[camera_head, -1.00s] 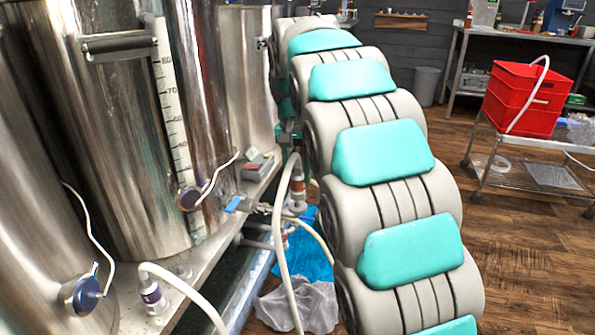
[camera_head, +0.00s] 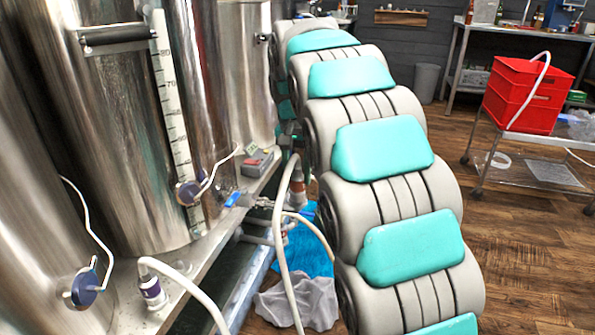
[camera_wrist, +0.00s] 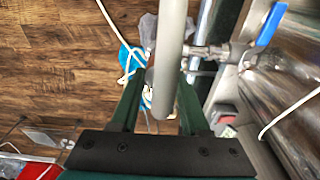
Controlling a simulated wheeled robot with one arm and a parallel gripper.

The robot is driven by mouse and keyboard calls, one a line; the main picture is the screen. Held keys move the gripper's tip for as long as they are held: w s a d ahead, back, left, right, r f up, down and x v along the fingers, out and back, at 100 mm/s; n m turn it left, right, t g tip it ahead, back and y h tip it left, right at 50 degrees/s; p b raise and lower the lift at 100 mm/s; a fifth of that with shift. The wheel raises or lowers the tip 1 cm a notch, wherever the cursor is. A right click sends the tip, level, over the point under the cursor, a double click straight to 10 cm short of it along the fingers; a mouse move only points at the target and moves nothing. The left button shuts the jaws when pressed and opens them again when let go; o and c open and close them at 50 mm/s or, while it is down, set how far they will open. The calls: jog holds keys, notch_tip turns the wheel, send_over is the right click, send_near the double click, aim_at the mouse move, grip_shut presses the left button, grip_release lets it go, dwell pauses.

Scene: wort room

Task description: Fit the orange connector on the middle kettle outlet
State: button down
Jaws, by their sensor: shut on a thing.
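The outlet has a blue-handled valve (camera_head: 234,198). In the head view the connector overlaps the outlet's right end; whether they touch, I cannot tell. My gripper (camera_wrist: 160,90) is shut on the hose piece in the wrist view (camera_wrist: 171,40); the connector is not clearly visible there. The outlet (camera_wrist: 208,51) and blue handle (camera_wrist: 271,23) lie to its right. In the head view my arm mostly hides the gripper.
The middle kettle (camera_head: 105,130) stands on a steel ledge, with a dial on its front. A second white hose (camera_head: 190,285) with a purple-banded fitting (camera_head: 152,290) is nearer. A blue cloth (camera_head: 308,250) and grey rag (camera_head: 300,302) lie on the floor. A red crate (camera_head: 525,98) on a cart stands right.

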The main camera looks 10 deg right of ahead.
jog(key=shift+f, duration=0.4)
jog(key=shift+c, duration=1.6)
grip_release()
jog(key=shift+r, duration=0.1)
jog(key=r, duration=0.7)
jog(key=shift+s+a+r, duration=0.1)
jog(key=shift+s+a, duration=0.15)
jog(key=shift+s, duration=0.1)
jog(key=s+f+n+g, duration=0.1)
jog(key=s+f, duration=0.5)
jog(key=s, duration=0.7)
jog(key=s+f+n+g, duration=0.1)
jog(key=s+f+n, duration=0.2)
jog(key=s, duration=1)
jog(key=s+f+n+g, duration=0.1)
jog(key=s+f+n, duration=0.1)
jog(key=s+f, duration=0.7)
jog(key=s, duration=0.5)
jog(key=shift+d+f+y, duration=0.3)
jog(key=shift+f+y, duration=0.05)
jog(key=shift+y, duration=0.05)
